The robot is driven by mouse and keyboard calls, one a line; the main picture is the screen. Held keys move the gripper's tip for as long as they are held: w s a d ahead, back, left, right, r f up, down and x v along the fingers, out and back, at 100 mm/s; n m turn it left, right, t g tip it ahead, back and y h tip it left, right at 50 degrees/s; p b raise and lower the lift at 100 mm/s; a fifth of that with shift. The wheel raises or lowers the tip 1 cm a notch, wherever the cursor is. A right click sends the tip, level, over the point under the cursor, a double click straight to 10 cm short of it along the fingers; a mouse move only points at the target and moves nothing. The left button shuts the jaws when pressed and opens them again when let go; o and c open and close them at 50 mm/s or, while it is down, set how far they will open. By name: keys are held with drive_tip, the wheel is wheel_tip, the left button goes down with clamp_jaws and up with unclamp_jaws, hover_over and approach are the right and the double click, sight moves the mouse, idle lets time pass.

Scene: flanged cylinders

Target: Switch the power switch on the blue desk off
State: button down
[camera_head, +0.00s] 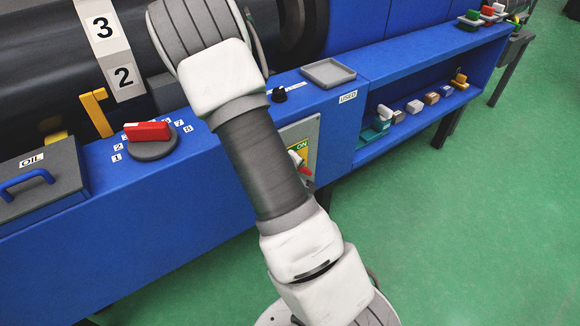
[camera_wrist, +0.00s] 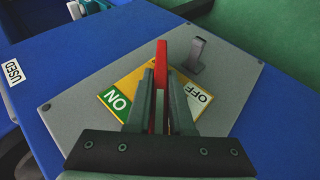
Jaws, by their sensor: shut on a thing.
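The power switch has a red lever (camera_wrist: 161,57) on a grey panel (camera_wrist: 85,80) with a yellow plate, on the front of the blue desk (camera_head: 240,135). A green ON label (camera_wrist: 117,101) is at the left of the plate and a white OFF label (camera_wrist: 197,98) at the right, in the wrist view. My gripper (camera_wrist: 162,75) is shut on the lever, one finger on each side; the lever lies between the two labels there. In the head view my arm hides much of the panel (camera_head: 317,128); part of the red lever (camera_head: 304,169) shows beside it.
A grey post (camera_wrist: 196,55) stands on the panel close to the fingers. On the desk are a red-handled dial (camera_head: 150,135), a small black knob (camera_head: 279,94), a grey tray (camera_head: 328,72) and an OIL box (camera_head: 40,175). Green floor is free at right.

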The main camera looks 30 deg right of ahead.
drive_tip(key=shift+a+n+h+p, duration=0.15)
drive_tip(key=shift+n+h+p, duration=0.35)
drive_tip(key=shift+h, duration=0.7)
drive_tip(key=shift+f+t+h, duration=0.25)
drive_tip(key=shift+t+h, duration=0.25)
drive_tip(key=shift+h, duration=0.7)
drive_tip(key=n+h+b, duration=0.1)
drive_tip(key=h+b, duration=0.2)
drive_tip(key=shift+f+t, duration=0.15)
drive_tip(key=shift+t, duration=0.25)
drive_tip(key=shift+n+h+b, duration=0.4)
drive_tip(key=shift+h+b, duration=0.1)
drive_tip(key=shift+b, duration=0.3)
drive_tip(key=shift+s+r, duration=0.1)
drive_tip(key=shift+r, duration=0.1)
drive_tip(key=c, duration=0.8)
unclamp_jaws()
